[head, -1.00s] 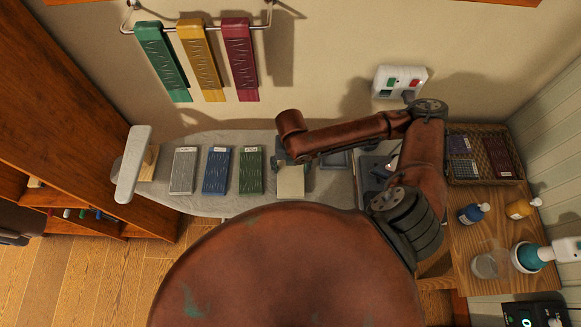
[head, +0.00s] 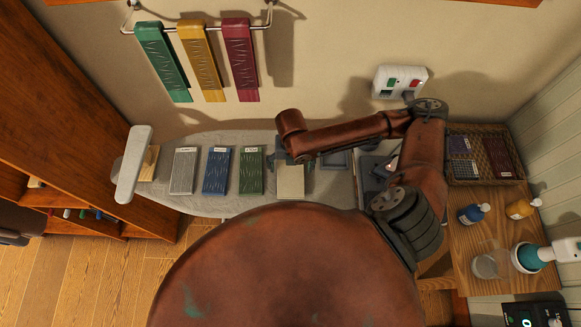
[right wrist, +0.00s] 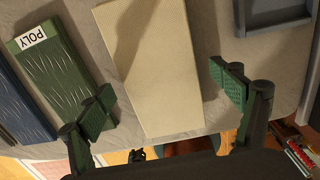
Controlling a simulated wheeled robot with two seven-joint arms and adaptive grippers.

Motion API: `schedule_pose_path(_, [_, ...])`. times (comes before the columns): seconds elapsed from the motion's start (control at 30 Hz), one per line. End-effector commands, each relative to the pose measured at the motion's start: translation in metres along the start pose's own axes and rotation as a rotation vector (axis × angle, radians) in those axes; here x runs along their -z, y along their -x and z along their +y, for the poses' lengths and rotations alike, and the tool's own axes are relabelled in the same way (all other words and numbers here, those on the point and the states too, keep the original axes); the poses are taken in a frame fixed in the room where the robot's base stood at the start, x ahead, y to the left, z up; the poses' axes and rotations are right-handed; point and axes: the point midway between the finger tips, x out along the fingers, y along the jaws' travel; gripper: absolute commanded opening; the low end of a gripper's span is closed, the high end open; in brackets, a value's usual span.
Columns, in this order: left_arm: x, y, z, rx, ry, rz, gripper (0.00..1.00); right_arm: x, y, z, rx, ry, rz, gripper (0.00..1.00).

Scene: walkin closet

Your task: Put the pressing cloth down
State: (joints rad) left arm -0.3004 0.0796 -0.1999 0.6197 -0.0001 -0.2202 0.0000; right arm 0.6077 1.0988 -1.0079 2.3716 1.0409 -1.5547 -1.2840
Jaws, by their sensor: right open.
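The pressing cloth, which I take to be the flat cream panel (head: 290,183), lies on the grey ironing board (head: 262,205), right of the green panel. In the right wrist view the cream panel (right wrist: 155,60) lies flat between my right fingers, with gaps on both sides. My right gripper (head: 293,160) is over its far end, open and empty; the right wrist view shows its green-padded fingertips (right wrist: 168,97) wide apart. Part of the cream panel's far end is hidden by my right arm in the head view. My left gripper is not in view.
Grey (head: 184,171), blue (head: 217,171) and green (head: 251,171) panels lie left of the cream one; the green is labelled POLY. A grey tray (head: 335,160) is to its right. A wicker basket (head: 490,181) and bottles stand on the wooden table (head: 460,240). Coloured panels hang from a wall rail.

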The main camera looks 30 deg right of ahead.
Motion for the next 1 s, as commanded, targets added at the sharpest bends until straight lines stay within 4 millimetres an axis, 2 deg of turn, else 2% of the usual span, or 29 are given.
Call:
schedule_pose_path(0.5, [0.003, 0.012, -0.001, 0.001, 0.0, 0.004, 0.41, -0.001, 0.099, 0.0, -0.001, 0.002, -0.004, 0.86])
schedule_pose_path(0.7, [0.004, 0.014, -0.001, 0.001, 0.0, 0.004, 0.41, 0.0, 0.115, 0.0, 0.0, 0.001, -0.001, 0.86])
schedule_pose_path(1.0, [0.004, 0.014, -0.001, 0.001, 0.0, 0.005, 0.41, 0.0, 0.117, 0.0, 0.001, 0.001, 0.0, 0.86])
